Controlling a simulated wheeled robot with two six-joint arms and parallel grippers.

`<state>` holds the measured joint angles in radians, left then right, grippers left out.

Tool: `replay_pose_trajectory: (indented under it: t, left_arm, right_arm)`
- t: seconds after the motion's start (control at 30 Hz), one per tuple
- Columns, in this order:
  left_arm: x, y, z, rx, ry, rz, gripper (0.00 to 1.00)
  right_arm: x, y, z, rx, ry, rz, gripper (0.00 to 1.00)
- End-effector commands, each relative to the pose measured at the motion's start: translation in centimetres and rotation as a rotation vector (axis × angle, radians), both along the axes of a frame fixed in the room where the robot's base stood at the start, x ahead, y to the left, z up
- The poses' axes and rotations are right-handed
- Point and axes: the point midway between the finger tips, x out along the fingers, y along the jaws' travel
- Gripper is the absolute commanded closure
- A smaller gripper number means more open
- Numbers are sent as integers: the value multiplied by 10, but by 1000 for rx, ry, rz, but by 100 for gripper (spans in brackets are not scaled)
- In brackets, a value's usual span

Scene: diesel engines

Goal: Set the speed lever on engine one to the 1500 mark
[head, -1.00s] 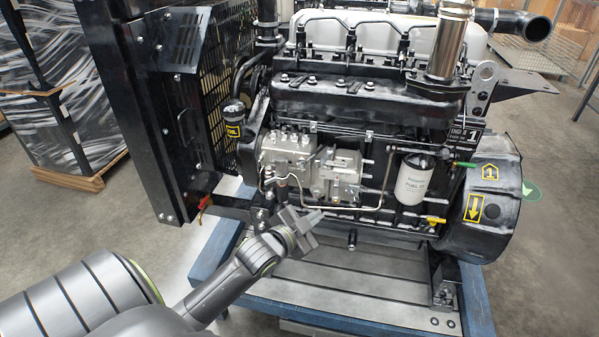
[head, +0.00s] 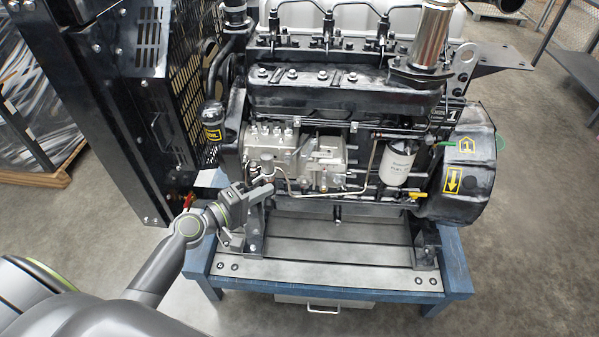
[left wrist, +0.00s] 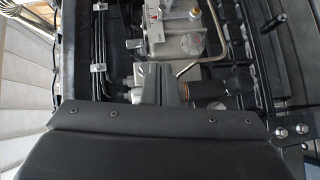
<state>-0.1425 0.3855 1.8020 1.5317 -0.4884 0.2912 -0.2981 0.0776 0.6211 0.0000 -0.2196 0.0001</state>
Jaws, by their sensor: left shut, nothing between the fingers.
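The speed lever and the 1500 mark are too small to make out. My left gripper (head: 262,190) is shut and empty, just below and left of the pump. Its fingers (left wrist: 160,82) point toward the pump area in the left wrist view; contact cannot be told. My right gripper is not in view.
The engine stands on a blue-framed stand (head: 372,293). A white fuel filter (head: 397,163) and a yellow-handled valve (head: 418,195) are right of the pump. The black radiator frame (head: 110,110) stands left of the engine. Floor in front right is clear.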

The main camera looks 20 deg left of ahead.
Motion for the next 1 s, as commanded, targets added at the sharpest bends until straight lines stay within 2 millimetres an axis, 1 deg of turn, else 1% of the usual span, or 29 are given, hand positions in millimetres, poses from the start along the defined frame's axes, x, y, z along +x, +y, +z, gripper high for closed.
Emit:
replay_pose_trajectory:
  t: [0.17,0.4,0.6,0.7,0.8,1.0]
  left_arm:
    - [19,-11,1,-3,-1,-1,100]
    - [59,-33,-5,-1,-3,0,100]
    - [88,-49,-10,2,-2,-1,100]
    - [90,-65,-12,-1,0,-2,100]
    - [93,-76,-16,0,0,-1,100]
    - [96,-84,-19,3,-2,0,100]
  right_arm:
    - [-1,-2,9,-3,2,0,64]
    - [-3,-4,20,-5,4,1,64]
    - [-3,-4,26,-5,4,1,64]
    - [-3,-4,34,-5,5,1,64]
    - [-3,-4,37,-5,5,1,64]
    - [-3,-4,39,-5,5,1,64]
